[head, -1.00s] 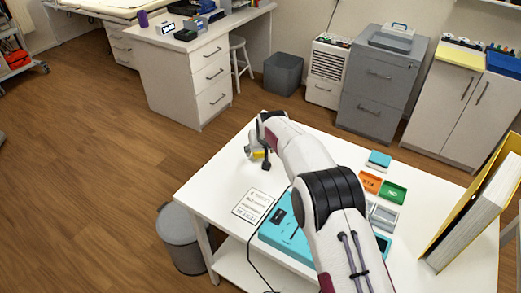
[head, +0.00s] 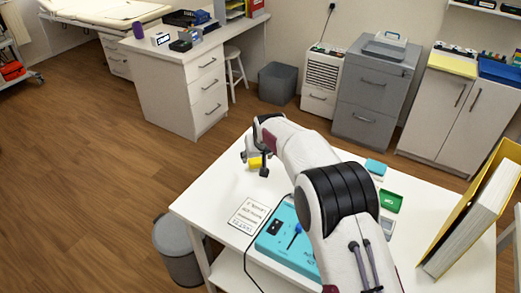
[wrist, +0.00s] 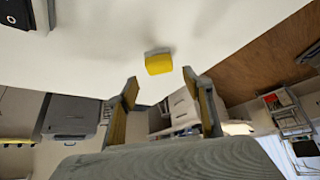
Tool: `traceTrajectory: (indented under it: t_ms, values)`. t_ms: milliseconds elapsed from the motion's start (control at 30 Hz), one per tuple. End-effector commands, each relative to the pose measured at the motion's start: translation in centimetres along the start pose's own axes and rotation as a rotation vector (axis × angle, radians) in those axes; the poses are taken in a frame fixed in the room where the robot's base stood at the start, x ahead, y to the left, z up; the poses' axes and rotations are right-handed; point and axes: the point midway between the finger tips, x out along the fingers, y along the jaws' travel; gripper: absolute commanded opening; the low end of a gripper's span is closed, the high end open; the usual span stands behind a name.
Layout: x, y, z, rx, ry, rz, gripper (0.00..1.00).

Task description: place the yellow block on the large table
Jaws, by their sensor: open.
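The yellow block (head: 255,162) shows near the far edge of the white table (head: 205,200), beside my gripper (head: 256,163). In the wrist view the yellow block (wrist: 159,64) appears against the white tabletop (wrist: 90,60), with a small shadow along its edge. My gripper's two fingers (wrist: 160,78) are spread wide in that view. The block is just beyond the fingertips, roughly centred between them, and neither finger touches it there. My arm covers the middle of the tabletop in the head view.
On the table are a teal device (head: 285,246), a printed card (head: 249,215), a green tray (head: 390,201), a teal box (head: 376,167) and a tall yellow binder (head: 470,215). A grey bin (head: 178,250) stands at the left. The table's left part is clear.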

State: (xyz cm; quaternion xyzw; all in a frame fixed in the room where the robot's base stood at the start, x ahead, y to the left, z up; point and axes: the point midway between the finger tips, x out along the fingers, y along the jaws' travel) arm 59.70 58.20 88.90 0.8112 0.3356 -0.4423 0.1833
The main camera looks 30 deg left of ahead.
Motion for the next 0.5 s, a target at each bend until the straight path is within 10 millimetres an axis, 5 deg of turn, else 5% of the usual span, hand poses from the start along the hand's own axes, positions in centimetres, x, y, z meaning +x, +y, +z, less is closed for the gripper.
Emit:
traceTrajectory:
  t_ms: [500]
  values:
    - [-5.1,0.0,-0.1,0.000,0.002,0.000,0.51]
